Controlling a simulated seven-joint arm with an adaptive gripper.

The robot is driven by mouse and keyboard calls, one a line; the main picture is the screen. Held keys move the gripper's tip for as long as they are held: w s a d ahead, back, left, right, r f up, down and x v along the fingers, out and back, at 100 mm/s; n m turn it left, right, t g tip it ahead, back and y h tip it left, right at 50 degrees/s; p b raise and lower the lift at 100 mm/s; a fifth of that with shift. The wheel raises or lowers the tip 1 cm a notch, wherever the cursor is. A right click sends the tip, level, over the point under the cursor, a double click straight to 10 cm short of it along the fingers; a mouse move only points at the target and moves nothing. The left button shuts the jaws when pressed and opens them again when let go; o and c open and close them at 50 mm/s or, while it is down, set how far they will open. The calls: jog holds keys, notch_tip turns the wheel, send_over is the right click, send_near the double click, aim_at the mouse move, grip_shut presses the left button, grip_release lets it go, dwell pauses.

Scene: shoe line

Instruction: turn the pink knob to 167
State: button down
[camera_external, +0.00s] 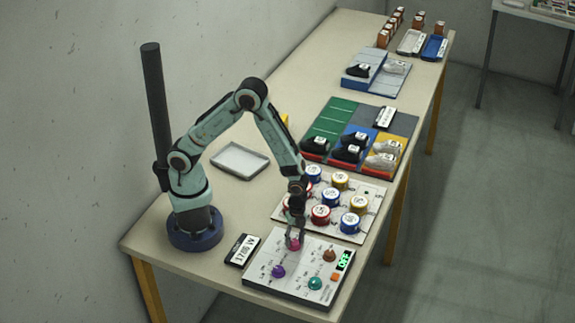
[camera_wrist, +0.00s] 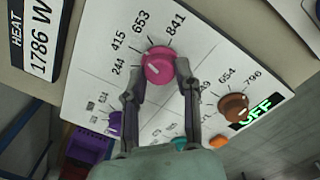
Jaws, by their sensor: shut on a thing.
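The pink knob (camera_wrist: 158,66) sits on the white control panel (camera_wrist: 215,50), with the labels 244, 415, 653 and 841 printed around its upper left side in the wrist view. A pale mark on the knob points to the lower left, below the 244 label. My gripper (camera_wrist: 161,84) is shut on the pink knob, one finger on each side. In the external view the pink knob (camera_external: 294,244) shows under my gripper (camera_external: 295,236), which points down at the panel. No label reading 167 can be made out.
The panel also carries a purple knob (camera_external: 278,271), a teal knob (camera_external: 315,283), a brown knob (camera_external: 329,256), an orange button (camera_external: 335,277) and a green display (camera_wrist: 256,113) reading OFF. A card (camera_wrist: 38,40) reading HEAT 1786 W lies beside it. Several round tins (camera_external: 320,214) stand behind.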

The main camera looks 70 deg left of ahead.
jog(key=n, duration=0.4)
jog(key=shift+n, duration=0.4)
jog(key=n, duration=0.5)
jog(key=shift+a, duration=0.1)
jog(key=n, duration=0.4)
jog(key=shift+n+h, duration=0.3)
jog(key=shift+n, duration=0.1)
jog(key=n, duration=0.4)
jog(key=shift+t, duration=0.3)
jog(key=shift+s+n, duration=0.1)
jog(key=shift+n, duration=0.3)
jog(key=c, duration=0.8)
grip_release()
